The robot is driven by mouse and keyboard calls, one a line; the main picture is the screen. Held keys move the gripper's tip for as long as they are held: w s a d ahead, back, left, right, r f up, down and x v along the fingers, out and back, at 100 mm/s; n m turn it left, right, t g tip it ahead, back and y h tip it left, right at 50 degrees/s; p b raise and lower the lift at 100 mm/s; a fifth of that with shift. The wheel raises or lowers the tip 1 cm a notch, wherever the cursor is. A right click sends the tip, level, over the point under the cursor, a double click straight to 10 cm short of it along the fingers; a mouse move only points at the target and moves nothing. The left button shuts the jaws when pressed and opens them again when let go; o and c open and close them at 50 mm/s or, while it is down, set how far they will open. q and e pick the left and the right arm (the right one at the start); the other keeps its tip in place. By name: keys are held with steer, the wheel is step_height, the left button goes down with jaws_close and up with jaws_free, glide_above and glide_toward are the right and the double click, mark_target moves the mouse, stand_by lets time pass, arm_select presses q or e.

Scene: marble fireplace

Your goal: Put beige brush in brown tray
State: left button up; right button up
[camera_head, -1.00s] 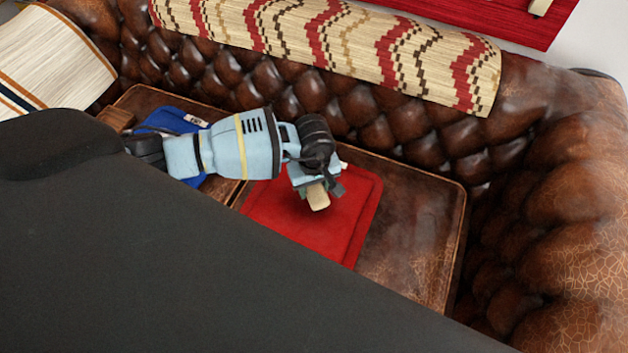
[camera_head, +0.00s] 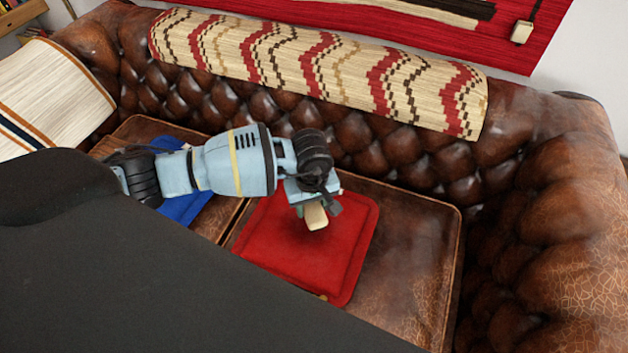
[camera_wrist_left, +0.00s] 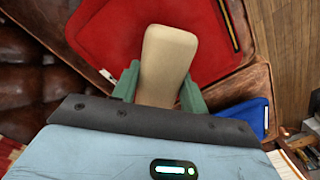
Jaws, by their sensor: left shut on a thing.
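The beige brush (camera_head: 316,216) is a pale, rounded block in my left gripper (camera_head: 311,203). It points down over the red, flat, cushion-like pad (camera_head: 283,242) on the sofa seat, seemingly above it. In the left wrist view the brush (camera_wrist_left: 168,62) sticks out between the green fingers of my left gripper (camera_wrist_left: 160,88), which are shut on it. The red pad (camera_wrist_left: 100,38) lies behind it there. I cannot make out a brown tray in either view. My right gripper is not in view.
A brown tufted leather sofa (camera_head: 405,265) surrounds the pad, with a high back and a right arm. A blue item (camera_head: 183,208) lies left of the pad. A patterned throw (camera_head: 320,65) covers the backrest. My dark body hides the lower left.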

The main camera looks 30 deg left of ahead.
mark_target(307, 214)
arm_select(q)
steer(key=s+a+r+m, duration=0.1)
steer(key=s+r+m, duration=0.3)
steer(key=r, duration=0.6)
steer(key=s+a+r+m, duration=0.1)
steer(key=s+r+m, duration=0.4)
steer(key=r, duration=0.6)
steer(key=shift+s, duration=0.85)
